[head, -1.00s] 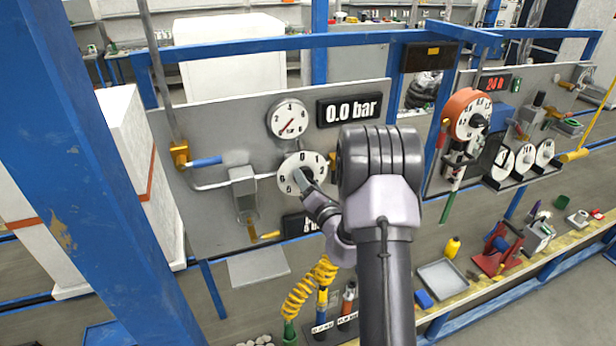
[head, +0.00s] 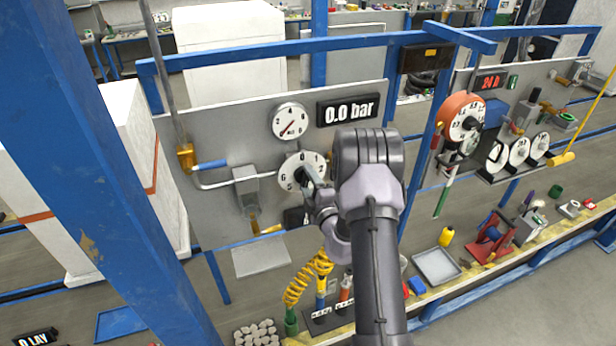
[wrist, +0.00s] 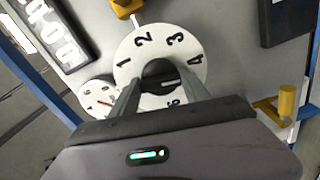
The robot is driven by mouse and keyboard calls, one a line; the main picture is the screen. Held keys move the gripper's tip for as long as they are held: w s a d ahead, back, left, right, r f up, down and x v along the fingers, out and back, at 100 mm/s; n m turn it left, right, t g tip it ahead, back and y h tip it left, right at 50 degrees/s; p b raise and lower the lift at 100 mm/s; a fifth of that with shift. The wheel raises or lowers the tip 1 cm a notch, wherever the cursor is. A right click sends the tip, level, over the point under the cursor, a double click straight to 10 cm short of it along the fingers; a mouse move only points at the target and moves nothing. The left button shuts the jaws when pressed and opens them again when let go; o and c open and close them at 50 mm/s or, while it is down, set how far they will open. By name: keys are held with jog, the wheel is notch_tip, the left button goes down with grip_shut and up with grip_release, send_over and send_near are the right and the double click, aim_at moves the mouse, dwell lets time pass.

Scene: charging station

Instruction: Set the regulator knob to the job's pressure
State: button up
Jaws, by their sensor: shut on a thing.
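The regulator's white dial plate (head: 289,167) is on the grey panel, partly behind my arm. My gripper (head: 312,182) is at its middle. In the wrist view my gripper (wrist: 158,84) is shut on the black knob (wrist: 158,69), one finger on each side. The numbers 1 to 4 show on the dial plate (wrist: 127,62); my fingers cover others. A pale mark on the knob points right in that view. The pressure display (head: 347,109) reads 0.0 bar. The round gauge (head: 290,121) has a red needle pointing to the lower left. A black sign (head: 294,217) below is mostly hidden by my arm.
A pipe with a blue-handled valve (head: 211,165) runs left of the dial. A yellow coiled hose (head: 300,283) hangs below. An orange-rimmed dial (head: 462,100) is on the right-hand panel. A blue post (head: 90,170) stands at left. A tray (head: 437,266) lies on the bench.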

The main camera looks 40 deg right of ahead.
jog(key=m+p, duration=0.3)
jog(key=m, duration=0.3)
jog(key=shift+f+m, duration=0.1)
jog(key=shift+m, duration=0.3)
dwell(0.4)
jog(key=o, duration=1.4)
jog(key=b+v, duration=0.4)
jog(key=v, duration=1.3)
jog(key=shift+s+b, duration=0.25)
jog(key=shift+b, duration=0.15)
